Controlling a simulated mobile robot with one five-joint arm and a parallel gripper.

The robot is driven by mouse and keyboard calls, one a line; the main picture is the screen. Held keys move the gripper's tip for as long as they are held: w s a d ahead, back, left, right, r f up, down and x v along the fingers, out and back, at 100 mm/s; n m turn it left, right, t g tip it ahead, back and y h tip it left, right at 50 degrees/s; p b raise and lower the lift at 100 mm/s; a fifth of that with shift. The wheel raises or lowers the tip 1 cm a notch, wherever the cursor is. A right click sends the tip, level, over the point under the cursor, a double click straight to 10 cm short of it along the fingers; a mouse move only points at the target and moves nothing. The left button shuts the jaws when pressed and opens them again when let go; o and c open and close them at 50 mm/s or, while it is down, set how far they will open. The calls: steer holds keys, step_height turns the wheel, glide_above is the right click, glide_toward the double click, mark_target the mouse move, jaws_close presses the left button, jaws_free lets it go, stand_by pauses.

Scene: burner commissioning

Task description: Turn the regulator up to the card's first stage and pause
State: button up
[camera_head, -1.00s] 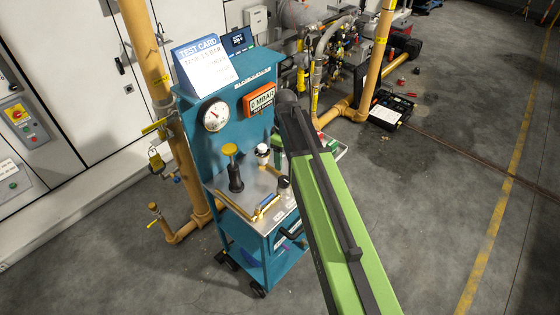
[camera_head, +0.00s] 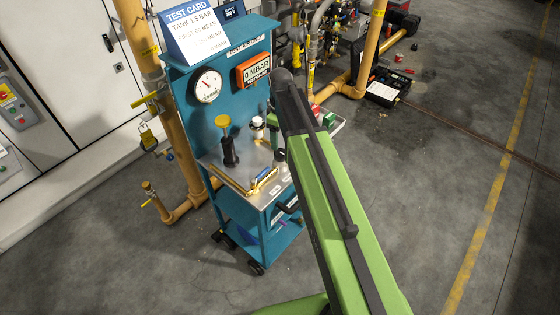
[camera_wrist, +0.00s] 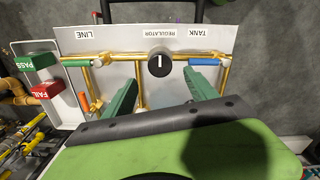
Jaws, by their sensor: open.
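The regulator is a round black knob (camera_wrist: 159,62) with a white pointer line, on the pale panel marked REGULATOR in the wrist view. My gripper (camera_wrist: 160,95) is open and empty there. Its two green fingers are spread to either side, on the near side of the knob and apart from it. The test card (camera_head: 194,34) stands on top of the blue trolley and reads TANK 1.5 BAR, with what looks like FIRST 60 MBAR below. The orange display (camera_head: 254,70) reads 0 MBAR.
A dial gauge (camera_head: 207,86) and a yellow-topped hand pump (camera_head: 228,142) are on the blue trolley (camera_head: 228,42). A blue-handled valve (camera_wrist: 202,62) sits on the brass pipe. PASS (camera_wrist: 38,60) and FAIL (camera_wrist: 47,89) blocks lie in a side tray.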

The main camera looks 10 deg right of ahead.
mark_target(280, 152)
step_height(280, 152, down, 9)
steer(key=b, duration=0.7)
steer(key=shift+r, duration=0.15)
steer(key=c, duration=1.4)
steer(key=shift+m, duration=0.4)
steer(key=m, duration=0.4)
steer(key=shift+m, duration=0.4)
steer(key=m, duration=0.5)
